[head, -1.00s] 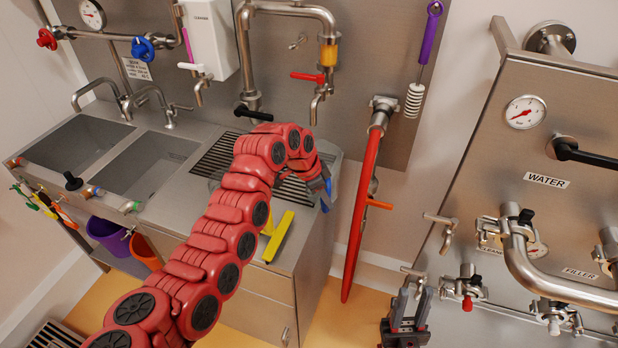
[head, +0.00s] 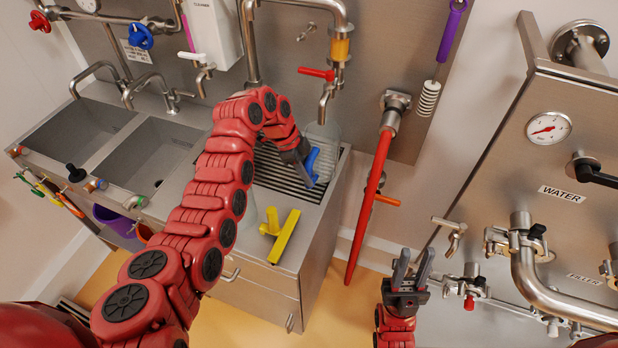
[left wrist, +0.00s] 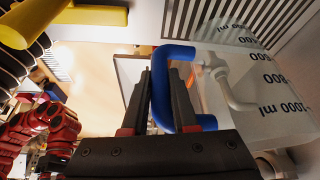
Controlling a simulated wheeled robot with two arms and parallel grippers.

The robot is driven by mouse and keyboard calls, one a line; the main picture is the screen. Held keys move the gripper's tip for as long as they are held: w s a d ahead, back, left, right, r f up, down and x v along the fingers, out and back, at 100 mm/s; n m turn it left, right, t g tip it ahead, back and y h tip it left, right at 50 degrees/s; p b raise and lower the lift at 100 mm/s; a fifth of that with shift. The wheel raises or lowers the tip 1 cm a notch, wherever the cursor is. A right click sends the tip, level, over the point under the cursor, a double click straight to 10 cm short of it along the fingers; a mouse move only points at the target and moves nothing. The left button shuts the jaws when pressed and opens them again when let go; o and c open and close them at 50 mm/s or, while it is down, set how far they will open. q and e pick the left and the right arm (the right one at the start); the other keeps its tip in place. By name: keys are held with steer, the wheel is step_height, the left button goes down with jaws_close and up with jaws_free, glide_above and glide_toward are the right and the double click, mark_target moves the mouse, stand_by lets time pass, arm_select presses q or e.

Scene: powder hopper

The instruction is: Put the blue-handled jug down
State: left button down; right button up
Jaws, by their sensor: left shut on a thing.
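The clear jug (head: 328,140) with "ml" markings has a blue handle (head: 312,166). It is at the right end of the slotted drain grid (head: 268,172), partly hidden by my left arm. My left gripper (head: 304,172) is shut on the handle. In the left wrist view the blue handle (left wrist: 178,55) passes between the fingers (left wrist: 158,100), and the jug body (left wrist: 255,85) fills the right side. I cannot tell whether the jug's base touches the grid. My right gripper (head: 413,268) is open and empty, low by the steel machine.
A yellow squeegee (head: 284,236) lies on the counter's front edge, close to my left arm. A tap (head: 326,98) hangs above the grid. A red hose (head: 366,205) hangs right of the counter. Two sinks (head: 150,158) are on the left.

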arm_select(q)
step_height(320, 180, down, 4)
steer(key=shift+r+p, duration=0.1)
steer(key=shift+p, duration=0.9)
steer(key=shift+f, duration=0.35)
steer(key=shift+f+b, duration=0.1)
steer(key=shift+b, duration=0.3)
steer(key=c, duration=0.7)
jaws_free()
